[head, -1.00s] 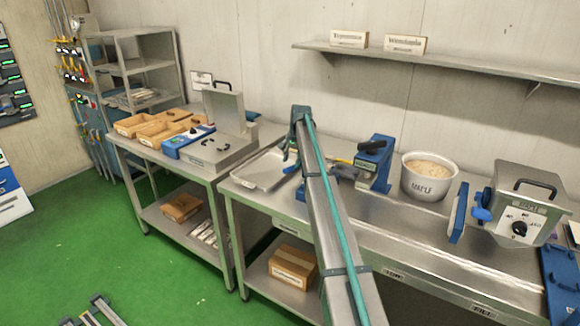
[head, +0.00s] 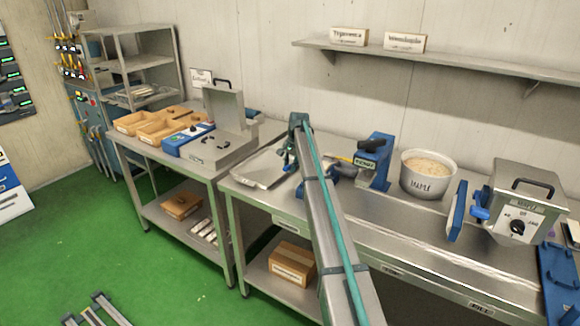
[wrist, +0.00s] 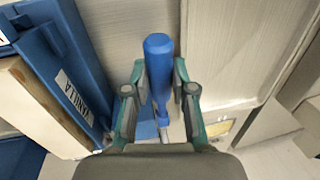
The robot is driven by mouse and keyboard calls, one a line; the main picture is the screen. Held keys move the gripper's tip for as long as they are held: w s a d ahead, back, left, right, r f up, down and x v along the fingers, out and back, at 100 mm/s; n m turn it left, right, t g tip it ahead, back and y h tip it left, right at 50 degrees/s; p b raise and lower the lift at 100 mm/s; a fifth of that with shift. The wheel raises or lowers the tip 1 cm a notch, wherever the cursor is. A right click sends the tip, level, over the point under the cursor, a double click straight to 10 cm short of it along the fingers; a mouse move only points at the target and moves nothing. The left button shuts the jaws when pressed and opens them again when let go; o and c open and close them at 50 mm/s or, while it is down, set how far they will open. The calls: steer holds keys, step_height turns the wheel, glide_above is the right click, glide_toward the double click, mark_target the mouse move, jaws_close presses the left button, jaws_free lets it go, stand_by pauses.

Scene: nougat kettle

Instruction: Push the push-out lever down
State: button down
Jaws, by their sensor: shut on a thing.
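The push-out lever, a blue rounded handle (wrist: 158,75), stands between the fingers of my gripper (wrist: 160,80) in the wrist view. The gripper is shut on it, one finger on each side. Below the handle, part of a thin metal shaft and a blue base show; the rest is hidden by the gripper body. In the head view my gripper (head: 290,160) is low over the bench, by the right side of a metal tray, and my arm hides the lever there.
The metal tray (head: 262,182) lies left.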

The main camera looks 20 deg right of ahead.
steer(key=shift+s+a+f+h+b, duration=0.2)
steer(key=shift+f+h+b, duration=0.1)
steer(key=shift+f+b, duration=0.35)
steer(key=shift+f+t+h+b, duration=0.4)
steer(key=shift+t+b, duration=0.2)
steer(key=shift+b, duration=0.3)
steer(key=shift+r, duration=0.1)
steer(key=c, duration=0.9)
jaws_free()
steer(key=shift+c, duration=0.2)
